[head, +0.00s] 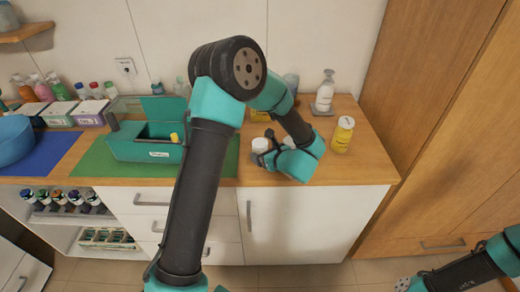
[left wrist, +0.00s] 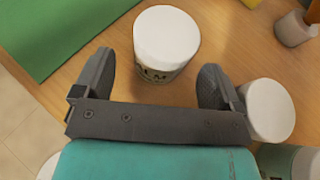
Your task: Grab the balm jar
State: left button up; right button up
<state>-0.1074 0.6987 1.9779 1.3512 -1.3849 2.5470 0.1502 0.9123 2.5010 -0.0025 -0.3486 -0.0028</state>
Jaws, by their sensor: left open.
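The balm jar (left wrist: 163,45) has a round white lid and a partly visible label ending in "LM". It stands upright on the wooden counter in the left wrist view. My left gripper (left wrist: 157,66) is open, with one finger on each side of the jar's near part; contact cannot be made out. In the head view, a white-lidded jar (head: 260,145) shows beside the left gripper (head: 265,154), partly hidden by it.
Another white-lidded jar (left wrist: 267,108) stands close beside the right-hand finger. A green box (head: 145,148) sits on a green mat (head: 95,160) left of my arm. Bare counter lies front right.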

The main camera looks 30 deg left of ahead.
aim_at(259, 143)
pick_arm(q)
jog(key=shift+x, duration=1.85)
jog(key=shift+c, duration=0.4)
jog(key=c, duration=1)
jog(key=shift+r, duration=0.1)
jog(key=shift+r, duration=0.5)
jog(key=r, duration=0.2)
jog(key=shift+s+d+r, duration=0.25)
jog(key=shift+r, duration=0.05)
jog(key=s+d, duration=0.2)
jog(key=s, duration=0.2)
jog(key=s+d+r, duration=0.1)
jog(key=s+d, duration=0.2)
jog(key=s, duration=0.1)
jog(key=s+d, duration=0.3)
jog(key=s, duration=0.2)
jog(key=shift+r, duration=0.15)
